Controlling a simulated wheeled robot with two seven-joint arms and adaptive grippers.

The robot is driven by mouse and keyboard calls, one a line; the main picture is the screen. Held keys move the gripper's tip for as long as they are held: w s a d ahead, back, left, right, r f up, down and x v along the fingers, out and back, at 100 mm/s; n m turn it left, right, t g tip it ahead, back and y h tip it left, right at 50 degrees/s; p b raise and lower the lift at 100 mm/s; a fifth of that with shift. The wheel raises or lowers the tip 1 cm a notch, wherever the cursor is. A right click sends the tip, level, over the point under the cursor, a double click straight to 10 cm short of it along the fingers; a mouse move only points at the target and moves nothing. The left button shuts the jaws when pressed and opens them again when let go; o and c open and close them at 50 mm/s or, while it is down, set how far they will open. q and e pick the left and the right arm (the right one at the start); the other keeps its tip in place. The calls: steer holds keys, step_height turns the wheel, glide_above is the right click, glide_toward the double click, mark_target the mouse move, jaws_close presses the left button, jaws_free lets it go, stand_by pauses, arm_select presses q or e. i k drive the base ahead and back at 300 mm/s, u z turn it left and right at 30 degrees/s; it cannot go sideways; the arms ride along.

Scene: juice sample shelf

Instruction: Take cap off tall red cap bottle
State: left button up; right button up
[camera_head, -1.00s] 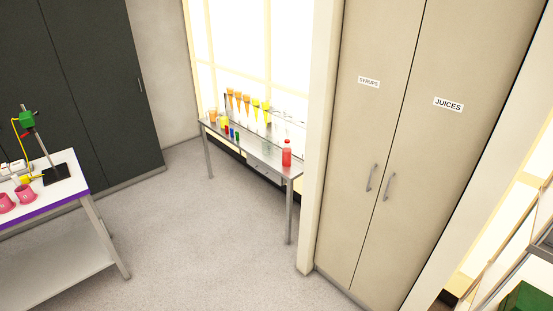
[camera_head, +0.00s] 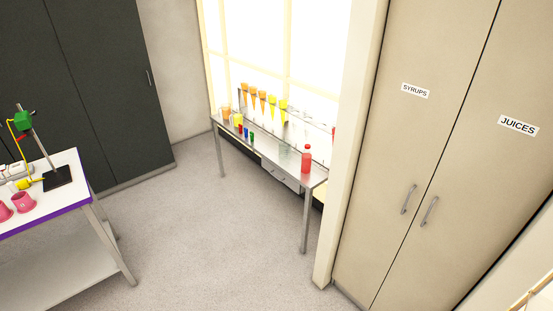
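A red bottle with a red cap (camera_head: 307,158) stands upright near the right end of a narrow metal table (camera_head: 313,180) by the bright window. It is far off, and its cap sits on its top. A clear glass vessel (camera_head: 284,151) stands just left of it. Neither of my grippers is in view, so their state is hidden.
Orange and yellow cones (camera_head: 262,97) stand in a rack on the metal table, with small coloured items before them. Beige cabinets labelled SYRUPS (camera_head: 415,90) and JUICES (camera_head: 517,125) rise at right. A white bench (camera_head: 48,208) stands left. The grey floor between is clear.

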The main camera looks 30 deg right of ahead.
mark_target(306, 157)
steer(key=i, duration=0.65)
steer(key=z, duration=0.85)
steer(key=i, duration=0.5)
steer(key=z, duration=0.5)
